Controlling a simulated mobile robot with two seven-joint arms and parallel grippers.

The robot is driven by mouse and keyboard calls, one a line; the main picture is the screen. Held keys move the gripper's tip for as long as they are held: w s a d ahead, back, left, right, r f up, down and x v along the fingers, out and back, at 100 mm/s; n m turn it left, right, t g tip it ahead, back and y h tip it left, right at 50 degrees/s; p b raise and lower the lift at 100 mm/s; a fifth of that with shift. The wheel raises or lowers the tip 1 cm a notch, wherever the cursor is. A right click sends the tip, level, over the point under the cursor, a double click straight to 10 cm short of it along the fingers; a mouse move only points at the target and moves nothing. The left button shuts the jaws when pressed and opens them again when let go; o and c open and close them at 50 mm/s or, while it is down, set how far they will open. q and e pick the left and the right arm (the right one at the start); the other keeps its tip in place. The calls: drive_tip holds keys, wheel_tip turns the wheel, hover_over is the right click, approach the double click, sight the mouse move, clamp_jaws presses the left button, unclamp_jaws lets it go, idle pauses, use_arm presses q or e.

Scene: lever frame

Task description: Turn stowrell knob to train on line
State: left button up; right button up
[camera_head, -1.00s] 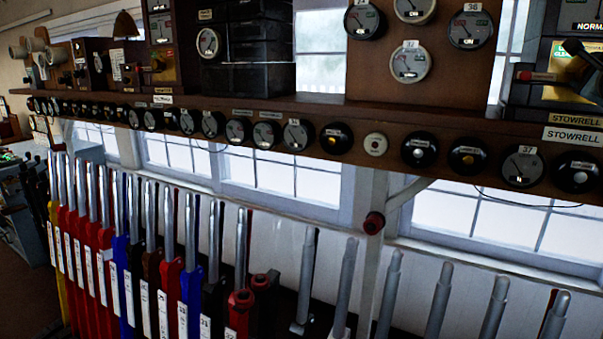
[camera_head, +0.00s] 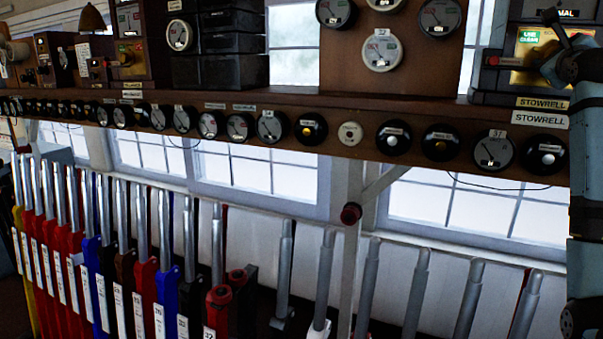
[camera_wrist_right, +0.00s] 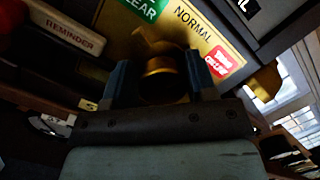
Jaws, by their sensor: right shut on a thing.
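The Stowrell instrument (camera_head: 497,77) stands on the shelf at the right of the head view, above two "STOWRELL" labels (camera_head: 541,119). Its brass plate (camera_head: 520,54) carries a green "LINE CLEAR" label (camera_head: 529,37). In the right wrist view the plate also shows "NORMAL" and a red "train on line" label (camera_wrist_right: 222,62). My right gripper (camera_wrist_right: 162,78) is shut on the brass Stowrell knob (camera_wrist_right: 160,66), one finger on each side. In the head view my right gripper (camera_head: 556,24) is at the plate and hides the knob. My left gripper is not in view.
A wooden shelf (camera_head: 400,97) with a row of round dials runs below the instrument. Tall levers (camera_head: 140,225) stand below it.

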drive_tip(key=shift+s+d+r, duration=0.1)
drive_tip(key=shift+s+r, duration=0.05)
drive_tip(key=shift+r, duration=0.1)
drive_tip(key=shift+f+m+b, duration=0.1)
drive_tip(key=shift+m+b, duration=0.25)
drive_tip(key=shift+m, duration=0.55)
drive_tip(key=shift+r+m+h, duration=0.2)
drive_tip(key=shift+m+h, duration=0.3)
drive_tip(key=shift+m, duration=1)
drive_tip(key=shift+m+h, duration=0.3)
drive_tip(key=shift+m, duration=0.1)
drive_tip(key=o, duration=1.4)
drive_tip(key=shift+d+f, duration=0.15)
drive_tip(key=shift+f, duration=0.05)
drive_tip(key=shift+c, duration=0.2)
